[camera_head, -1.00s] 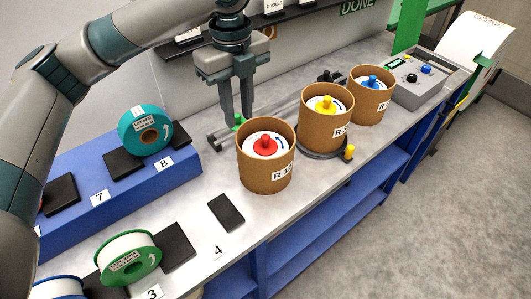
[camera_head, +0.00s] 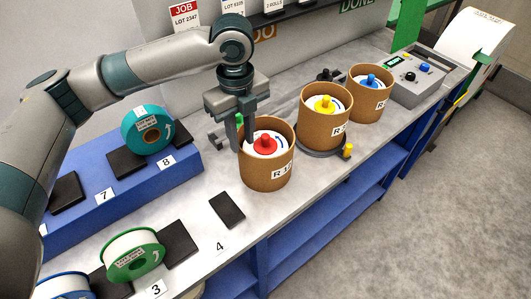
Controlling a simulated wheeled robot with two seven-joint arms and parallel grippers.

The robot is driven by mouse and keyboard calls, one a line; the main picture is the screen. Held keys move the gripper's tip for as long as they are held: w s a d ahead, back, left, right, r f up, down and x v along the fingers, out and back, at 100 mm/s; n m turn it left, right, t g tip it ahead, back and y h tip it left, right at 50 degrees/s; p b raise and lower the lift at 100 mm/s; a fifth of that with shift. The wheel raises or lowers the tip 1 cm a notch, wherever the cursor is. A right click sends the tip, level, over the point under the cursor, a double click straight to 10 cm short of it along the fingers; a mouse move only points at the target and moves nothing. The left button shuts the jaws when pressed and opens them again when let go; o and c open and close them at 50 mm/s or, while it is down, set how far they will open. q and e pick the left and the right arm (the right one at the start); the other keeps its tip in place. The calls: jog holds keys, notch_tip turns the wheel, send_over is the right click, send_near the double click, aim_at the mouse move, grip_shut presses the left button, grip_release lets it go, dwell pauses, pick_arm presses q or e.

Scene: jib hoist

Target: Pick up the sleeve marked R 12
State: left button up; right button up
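Three brown cardboard sleeves stand on the grey bench. The nearest sleeve (camera_head: 262,172) has a label that starts with R 1; its last character is hard to read. Inside it is a white disc with a red knob (camera_head: 266,143). The labels of the middle sleeve (camera_head: 318,118), with a yellow knob, and the far sleeve (camera_head: 371,103), with a blue knob, are only partly readable. My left gripper (camera_head: 242,143) points down at the nearest sleeve's left rim. Its fingers look apart, one on either side of the rim; I cannot tell whether they touch it. My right gripper is not in view.
A blue stepped rack (camera_head: 120,189) at left carries a teal spool (camera_head: 147,130) and dark pads. A green-edged spool (camera_head: 133,255) stands at front left. A grey control box (camera_head: 420,80) is at the back right. Bare bench lies around pad 4 (camera_head: 227,209).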

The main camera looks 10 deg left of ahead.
aim_at(242, 149)
pick_arm(q)
jog(key=shift+f, duration=0.4)
notch_tip(242, 149, down, 3)
jog(key=shift+f+p, duration=0.1)
jog(key=shift+p, duration=0.8)
jog(key=shift+f, duration=0.3)
grip_shut()
dwell(0.4)
